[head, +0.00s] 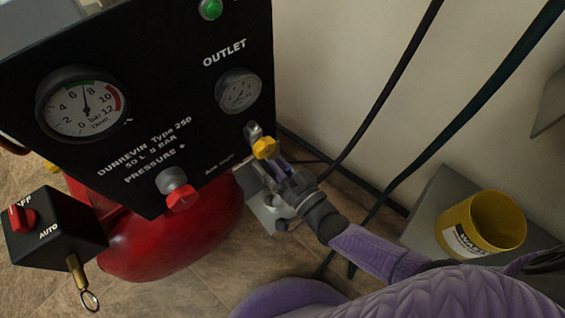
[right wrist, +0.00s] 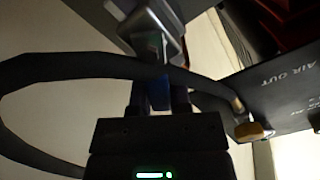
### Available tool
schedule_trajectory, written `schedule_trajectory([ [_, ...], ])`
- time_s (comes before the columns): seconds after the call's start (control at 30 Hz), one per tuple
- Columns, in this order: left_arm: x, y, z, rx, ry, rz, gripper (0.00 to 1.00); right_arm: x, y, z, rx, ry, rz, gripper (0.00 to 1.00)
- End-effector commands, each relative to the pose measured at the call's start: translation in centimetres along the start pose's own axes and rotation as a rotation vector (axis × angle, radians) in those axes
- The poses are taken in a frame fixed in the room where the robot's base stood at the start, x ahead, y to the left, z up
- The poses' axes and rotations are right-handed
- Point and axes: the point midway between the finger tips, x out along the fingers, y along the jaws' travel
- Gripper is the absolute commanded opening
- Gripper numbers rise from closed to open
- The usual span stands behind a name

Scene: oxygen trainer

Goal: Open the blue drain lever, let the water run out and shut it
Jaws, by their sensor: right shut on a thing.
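The blue lever (right wrist: 158,95) shows in the right wrist view as a small blue piece below a grey metal body (right wrist: 150,30). My right gripper (right wrist: 160,100) is shut on it, one dark finger on each side. In the head view my right gripper (head: 283,175) is beside the front panel, just below the yellow knob, and covers the lever there. The lever's angle is hard to tell, and no running water can be made out. My left gripper is not in view.
The black panel (head: 150,110) carries a tank gauge (head: 83,103), an outlet gauge (head: 238,91) and a red knob (head: 181,197). A yellow knob (head: 264,148) is close above my gripper. Black hoses (head: 400,95) hang at right. A yellow bucket (head: 455,235) stands at the right.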

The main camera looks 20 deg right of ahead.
Motion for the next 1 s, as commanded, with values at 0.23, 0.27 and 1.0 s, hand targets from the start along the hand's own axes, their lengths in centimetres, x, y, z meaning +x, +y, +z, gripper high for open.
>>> schedule_trajectory([
  [0.23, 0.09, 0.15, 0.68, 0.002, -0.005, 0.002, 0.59, -0.04, -0.28, 0.11, -0.057, -0.003, 0.000, 0.00],
  [0.27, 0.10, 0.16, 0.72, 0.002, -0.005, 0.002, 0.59, -0.05, -0.29, 0.11, -0.060, -0.003, 0.000, 0.00],
  [1.0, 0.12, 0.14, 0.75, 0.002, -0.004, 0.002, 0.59, -0.03, -0.29, 0.09, -0.068, -0.002, 0.000, 0.59],
])
